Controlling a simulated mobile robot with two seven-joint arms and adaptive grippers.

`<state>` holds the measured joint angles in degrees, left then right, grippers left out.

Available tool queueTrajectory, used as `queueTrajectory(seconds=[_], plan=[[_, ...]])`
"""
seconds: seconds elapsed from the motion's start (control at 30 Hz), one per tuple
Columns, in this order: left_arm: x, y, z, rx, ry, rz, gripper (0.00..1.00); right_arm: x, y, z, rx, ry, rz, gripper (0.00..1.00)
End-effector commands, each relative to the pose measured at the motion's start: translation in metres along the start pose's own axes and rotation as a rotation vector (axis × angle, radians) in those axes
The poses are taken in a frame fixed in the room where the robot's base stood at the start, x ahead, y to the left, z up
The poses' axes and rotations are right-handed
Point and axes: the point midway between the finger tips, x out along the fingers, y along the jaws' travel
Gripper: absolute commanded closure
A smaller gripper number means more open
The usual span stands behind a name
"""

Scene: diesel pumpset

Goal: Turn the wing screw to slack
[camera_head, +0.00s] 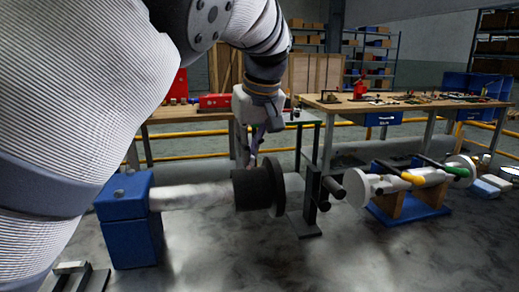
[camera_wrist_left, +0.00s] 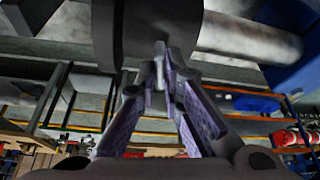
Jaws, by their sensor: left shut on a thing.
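My left gripper (camera_head: 253,152) reaches down from above onto the top of a black cylindrical collar (camera_head: 250,190). Its fingers are closed together on a small light grey piece, the wing screw (camera_wrist_left: 158,72), which shows between the fingertips in the left wrist view. The fingers hide most of the screw, and I cannot tell its turn angle. The left gripper also shows in the left wrist view (camera_wrist_left: 160,58), its tips right by the dark collar (camera_wrist_left: 133,30). The collar sits at the end of a pale horizontal pipe (camera_head: 190,196). My right gripper is not in view.
A blue block (camera_head: 128,220) carries the pipe at left. A black flange and a dark upright stand (camera_head: 312,190) are right of the collar. A shaft assembly with yellow and green handles (camera_head: 418,180) lies farther right. Workbenches (camera_head: 400,106) stand behind.

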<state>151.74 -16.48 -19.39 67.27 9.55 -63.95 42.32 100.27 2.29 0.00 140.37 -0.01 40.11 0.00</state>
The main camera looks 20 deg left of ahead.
Motion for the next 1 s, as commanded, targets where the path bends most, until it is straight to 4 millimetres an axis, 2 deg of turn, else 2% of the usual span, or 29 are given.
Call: queueTrajectory(seconds=[0.6, 1.0], plan=[[0.005, 0.005, -0.001, -0.525, 0.001, -0.221, 1.0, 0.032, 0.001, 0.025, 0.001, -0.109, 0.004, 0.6], [0.003, 0.005, -0.003, -0.762, 0.002, -0.315, 1.0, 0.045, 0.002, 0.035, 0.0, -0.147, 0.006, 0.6]])
